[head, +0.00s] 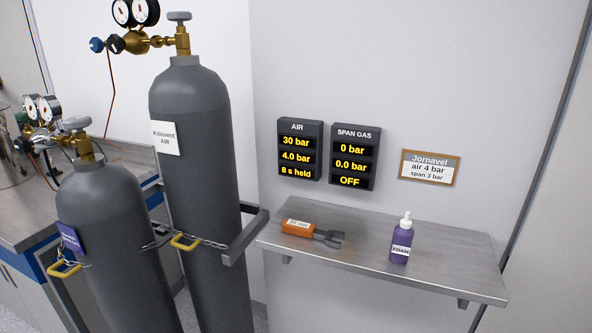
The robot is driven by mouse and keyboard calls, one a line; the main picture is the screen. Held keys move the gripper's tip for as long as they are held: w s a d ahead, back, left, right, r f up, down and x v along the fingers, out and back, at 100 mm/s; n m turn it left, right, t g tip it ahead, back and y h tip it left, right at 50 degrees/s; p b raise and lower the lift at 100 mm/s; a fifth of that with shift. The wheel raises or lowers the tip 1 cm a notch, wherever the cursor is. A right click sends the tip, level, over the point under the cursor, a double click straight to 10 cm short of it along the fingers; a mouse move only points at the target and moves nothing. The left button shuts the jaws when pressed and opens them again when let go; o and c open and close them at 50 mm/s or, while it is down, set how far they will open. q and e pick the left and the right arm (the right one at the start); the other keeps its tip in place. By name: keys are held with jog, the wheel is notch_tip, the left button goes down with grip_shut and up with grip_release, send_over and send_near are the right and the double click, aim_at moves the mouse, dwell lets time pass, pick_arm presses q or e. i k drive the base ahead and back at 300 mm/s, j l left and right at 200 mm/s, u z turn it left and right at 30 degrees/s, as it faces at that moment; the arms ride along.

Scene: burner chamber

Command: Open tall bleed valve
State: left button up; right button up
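On top are a brass valve with a grey handwheel (180,17) and a brass regulator (137,41). The regulator carries two white gauges (146,10), cut by the top edge. At its left are a blue knob (97,45) and a black knob (116,44). Which knob is the bleed valve, and whether it is open, I cannot tell. Neither of my grippers is in view.
A shorter cylinder (110,220) with its own regulator stands front left. Chains with yellow clips (186,242) cross both cylinders. A shelf (380,263) holds an orange-handled wrench (298,228) and a foam bottle (401,240). The air display (299,150) reads 30 bar, 4.0 bar, "8 s held".

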aim_at(96, 44)
jog(key=k+j+u, duration=0.1)
jog(key=u, duration=0.3)
jog(key=k+j+u, duration=0.25)
jog(key=u, duration=0.2)
jog(key=k, duration=0.05)
